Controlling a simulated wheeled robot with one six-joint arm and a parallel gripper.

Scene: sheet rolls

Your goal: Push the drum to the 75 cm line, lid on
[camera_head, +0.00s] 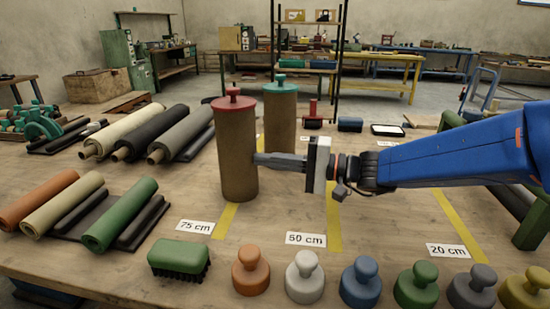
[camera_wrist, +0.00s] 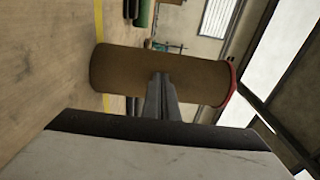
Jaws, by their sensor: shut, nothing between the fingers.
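A tall brown drum (camera_head: 237,160) stands upright on the table, with its red knobbed lid (camera_head: 233,103) on top. The drum's base is at the yellow 75 cm line (camera_head: 226,218), which emerges from beneath its front edge. My gripper (camera_head: 258,158) is shut and empty, its tips against or very close to the drum's right side at mid-height; exact contact is unclear. In the wrist view the drum (camera_wrist: 125,75) lies sideways across the picture beyond the shut fingers (camera_wrist: 160,80), with the red lid rim (camera_wrist: 232,82) at its right end.
A second brown drum with a teal lid (camera_head: 281,88) stands behind. Sheet rolls (camera_head: 120,212) lie left. A green brush (camera_head: 179,257) and several knobbed weights (camera_head: 305,278) line the front edge. The 50 cm line (camera_head: 334,225) and 20 cm line (camera_head: 462,232) lie right, with bare table between.

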